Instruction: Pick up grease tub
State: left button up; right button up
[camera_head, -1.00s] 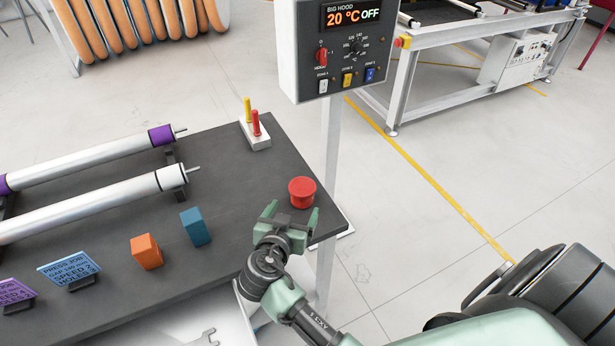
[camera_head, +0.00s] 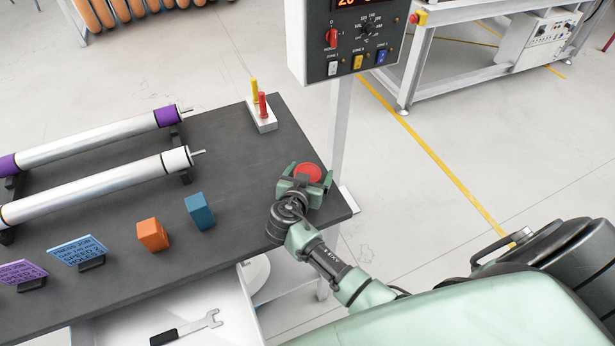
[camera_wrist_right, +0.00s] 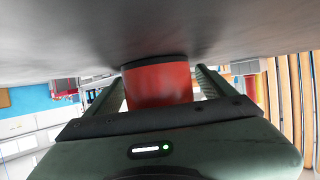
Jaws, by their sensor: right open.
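The grease tub is a round red tub (camera_head: 308,172) near the right corner of the dark table. It stands upright on the table top. My right gripper (camera_head: 306,178) is open, with its fingers on either side of the tub. My left gripper is not in view.
On the dark table (camera_head: 240,150) are an orange block (camera_head: 152,235), a blue block (camera_head: 200,212), two rollers, small signs and a white holder (camera_head: 263,122) with yellow and red sticks. A control box (camera_head: 355,45) on a post stands behind.

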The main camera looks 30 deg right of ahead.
jog(key=c, duration=1.7)
jog(key=shift+o, duration=0.2)
